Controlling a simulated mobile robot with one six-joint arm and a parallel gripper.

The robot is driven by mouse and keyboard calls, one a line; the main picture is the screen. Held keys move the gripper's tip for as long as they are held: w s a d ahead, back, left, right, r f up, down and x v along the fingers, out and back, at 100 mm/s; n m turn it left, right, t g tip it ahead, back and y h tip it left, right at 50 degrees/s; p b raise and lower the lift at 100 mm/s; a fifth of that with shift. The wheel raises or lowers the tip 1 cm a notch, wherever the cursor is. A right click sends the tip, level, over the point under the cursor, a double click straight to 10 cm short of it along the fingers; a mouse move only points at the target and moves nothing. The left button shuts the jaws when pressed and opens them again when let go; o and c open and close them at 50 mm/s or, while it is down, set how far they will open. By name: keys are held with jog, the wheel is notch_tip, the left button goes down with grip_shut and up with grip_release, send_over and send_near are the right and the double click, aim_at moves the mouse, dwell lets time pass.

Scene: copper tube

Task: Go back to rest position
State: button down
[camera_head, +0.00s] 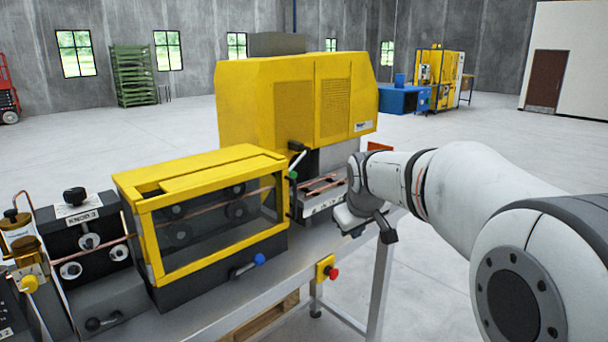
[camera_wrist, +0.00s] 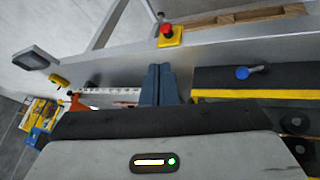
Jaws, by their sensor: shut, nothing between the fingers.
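My gripper shows in the wrist view as two blue-grey fingers (camera_wrist: 158,70) pressed together, shut and empty. In the head view my arm reaches in from the right, and its wrist end hangs over the right end of the workbench (camera_head: 220,318). The fingertips cannot be made out there. The large yellow machine (camera_head: 295,100) stands just behind and left of the wrist. Copper tubes (camera_head: 325,184) lie in its open front bay, close left of my wrist.
A yellow-framed guarded unit (camera_head: 200,215) with a blue-knobbed lever (camera_head: 259,260) stands left on the bench. A red emergency button (camera_head: 332,273) sits at the front edge. Rollers marked KNOB 3 (camera_head: 88,240) are at far left. Open floor lies behind.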

jog(key=s+d+f+m+g, duration=0.1)
jog(key=s+f, duration=0.2)
jog(key=s, duration=0.6)
jog(key=s+d+f+m+g, duration=0.1)
jog(key=s+f+m, duration=0.1)
jog(key=s, duration=0.8)
jog(key=s+d+f+m+g, duration=0.1)
jog(key=s+f+m, duration=0.1)
jog(key=s, duration=0.7)
jog(key=shift+s+f, duration=0.2)
jog(key=shift+f, duration=0.7)
